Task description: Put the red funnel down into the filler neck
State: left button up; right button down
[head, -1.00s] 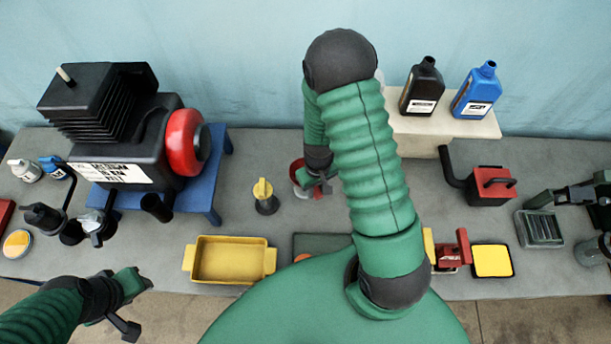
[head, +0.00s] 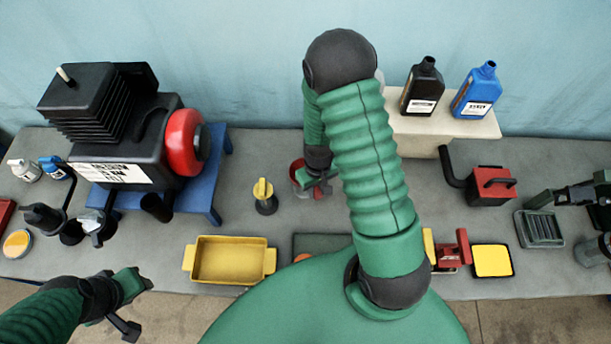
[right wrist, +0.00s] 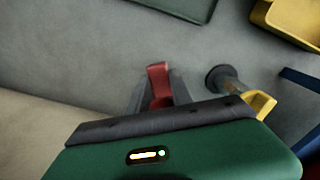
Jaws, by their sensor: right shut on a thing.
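In the right wrist view a red part of the funnel (right wrist: 158,82) shows between the fingers; the rest is hidden. A black open tube (head: 157,208), which looks like the filler neck, slants up at the engine's front right corner, well left of the funnel. My left gripper (head: 139,308) is open and empty, over the table's front edge at the left.
The engine (head: 115,150) with a red round part stands on a blue stand (head: 218,205). A yellow-topped black item (head: 264,196) stands between it and my right gripper; it also shows in the right wrist view (right wrist: 262,105). A yellow tray (head: 230,262) lies in front.

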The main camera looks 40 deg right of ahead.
jog(key=shift+r+p, duration=0.55)
jog(key=shift+r, duration=0.1)
dwell(0.3)
jog(key=shift+p, duration=0.45)
jog(key=shift+g+p, duration=0.3)
jog(key=shift+g, duration=0.2)
jog(key=shift+r+p, duration=0.9)
jog(key=shift+r, duration=0.15)
